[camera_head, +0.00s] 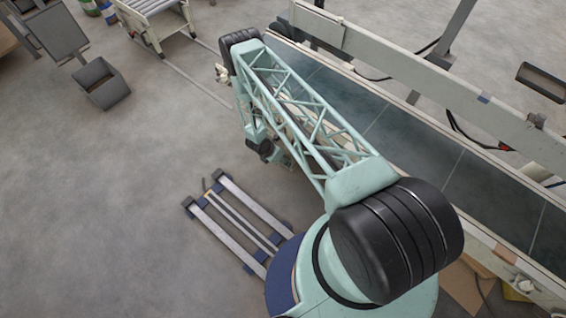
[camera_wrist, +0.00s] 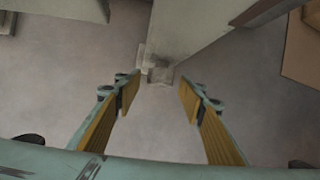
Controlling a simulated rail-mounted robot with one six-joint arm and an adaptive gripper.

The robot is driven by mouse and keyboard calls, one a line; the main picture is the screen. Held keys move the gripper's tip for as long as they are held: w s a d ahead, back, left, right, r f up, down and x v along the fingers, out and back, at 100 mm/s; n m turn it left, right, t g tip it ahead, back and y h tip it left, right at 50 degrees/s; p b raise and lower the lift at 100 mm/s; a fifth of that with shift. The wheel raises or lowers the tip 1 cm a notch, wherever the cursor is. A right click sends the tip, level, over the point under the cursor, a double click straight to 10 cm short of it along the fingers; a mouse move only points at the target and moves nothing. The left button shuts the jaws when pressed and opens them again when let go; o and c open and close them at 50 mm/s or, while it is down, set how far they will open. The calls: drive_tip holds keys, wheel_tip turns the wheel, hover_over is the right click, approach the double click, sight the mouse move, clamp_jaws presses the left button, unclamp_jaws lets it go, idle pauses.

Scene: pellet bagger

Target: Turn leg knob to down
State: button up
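In the wrist view my gripper (camera_wrist: 157,88) is open, its two fingers with yellow-orange pads spread apart and nothing between the pads. Just beyond the fingertips a pale beige leg (camera_wrist: 190,35) comes in from the top. A small blocky grey-beige piece (camera_wrist: 158,72) sits at its near end, roughly centred between the fingertips; it may be the leg knob, but its shape and setting are too blurred to tell. It appears apart from the fingers. In the head view my arm hides most of the gripper and the leg.
A long conveyor (camera_head: 395,135) with a dark belt and pale side rails runs diagonally along the right of my arm. In the wrist view a brown box-like thing (camera_wrist: 302,50) is at the right edge. The grey floor (camera_head: 120,200) at the left is mostly clear.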

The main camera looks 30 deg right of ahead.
drive_tip(key=shift+d+f, duration=0.15)
drive_tip(key=shift+f, duration=0.15)
drive_tip(key=shift+c, duration=0.7)
drive_tip(key=c, duration=0.7)
drive_tip(key=shift+w+d+g+h+b, duration=0.3)
drive_tip(key=shift+g+b, duration=0.1)
drive_tip(key=shift+b, duration=0.2)
drive_tip(key=shift+w+g+h+b, duration=0.1)
drive_tip(key=shift+g+h+b, duration=0.25)
drive_tip(key=shift+g, duration=0.35)
drive_tip(key=shift+w+a+n+g, duration=0.15)
drive_tip(key=shift+n+g, duration=0.25)
drive_tip(key=shift+g, duration=0.2)
drive_tip(key=shift+s+a+f+g+h, duration=0.1)
drive_tip(key=shift+s+a+g+h, duration=0.2)
drive_tip(key=shift+g, duration=0.1)
